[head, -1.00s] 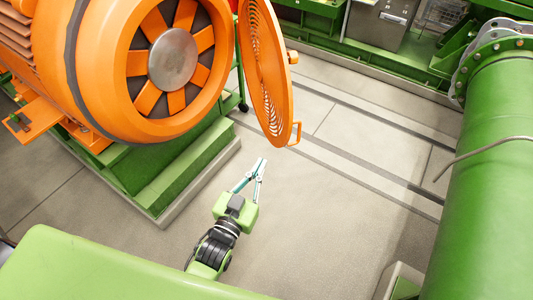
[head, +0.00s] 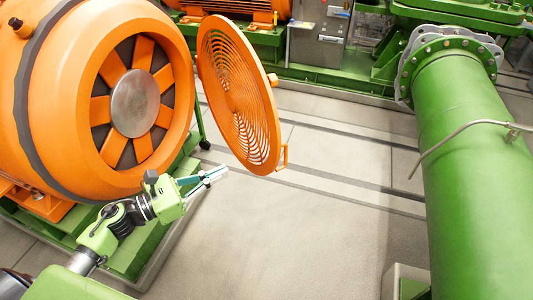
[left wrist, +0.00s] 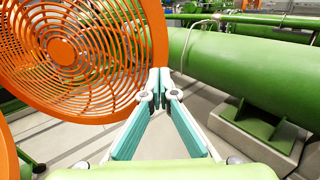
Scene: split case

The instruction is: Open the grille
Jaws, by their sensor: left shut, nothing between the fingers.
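The orange grille (head: 238,95) is a round slotted cover. It stands swung away from the orange motor housing (head: 60,90), leaving the fan (head: 135,103) uncovered. A small orange handle (head: 283,158) sits on its lower right edge. My left gripper (head: 224,170) is shut and empty, below and left of the handle, apart from the grille in the head view. In the left wrist view the grille (left wrist: 75,55) fills the upper left, with the shut fingertips (left wrist: 159,80) at its right edge; I cannot tell the gap in depth there. My right gripper is not in view.
A large green pipe (head: 465,150) runs down the right side, with a thin bent rod (head: 450,140) on it. Green machinery and a grey box (head: 318,40) stand at the back. The floor (head: 290,230) between motor and pipe is clear.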

